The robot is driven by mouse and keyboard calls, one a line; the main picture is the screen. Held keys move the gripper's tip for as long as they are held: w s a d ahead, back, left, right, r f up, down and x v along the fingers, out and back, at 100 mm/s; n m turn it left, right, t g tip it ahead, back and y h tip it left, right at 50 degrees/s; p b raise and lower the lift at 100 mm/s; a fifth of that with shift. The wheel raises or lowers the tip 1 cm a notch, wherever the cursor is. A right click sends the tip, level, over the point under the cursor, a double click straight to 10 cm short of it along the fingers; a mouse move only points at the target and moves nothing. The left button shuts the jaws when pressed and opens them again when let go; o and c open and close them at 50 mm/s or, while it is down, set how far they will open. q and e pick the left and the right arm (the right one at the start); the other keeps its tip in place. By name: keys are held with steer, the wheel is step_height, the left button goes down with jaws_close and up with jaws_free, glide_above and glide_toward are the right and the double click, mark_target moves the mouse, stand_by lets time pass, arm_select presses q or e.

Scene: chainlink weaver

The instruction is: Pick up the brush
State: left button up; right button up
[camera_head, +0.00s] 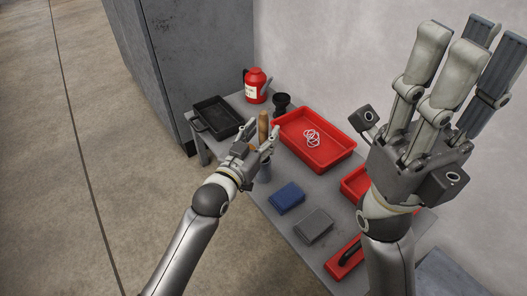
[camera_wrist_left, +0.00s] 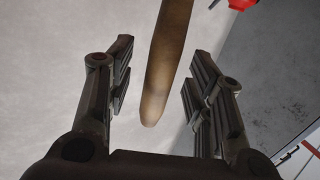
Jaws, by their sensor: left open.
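The brush (camera_head: 263,128) stands upright at the table's near left side in the head view. Its tan wooden handle points up, and a grey part shows below my gripper. My left gripper (camera_head: 259,145) is open at the handle, hiding the brush's middle. In the left wrist view the wooden handle (camera_wrist_left: 166,65) lies between the two open fingers, with a visible gap on each side. My right gripper (camera_head: 464,70) is raised, large in the head view, with its fingers up and apart and nothing visible in them.
A grey table (camera_head: 258,203) holds a black tray (camera_head: 221,118), a red canister (camera_head: 255,88), a red tray with white rings (camera_head: 334,155), a blue block (camera_head: 286,198) and a grey block (camera_head: 313,226). A grey cabinet (camera_head: 195,50) stands at the back left.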

arm_select(q)
steer(key=shift+w+d, duration=0.25)
steer(key=shift+w, duration=0.25)
steer(key=shift+c, duration=0.5)
jaws_close()
steer(key=shift+r, duration=0.15)
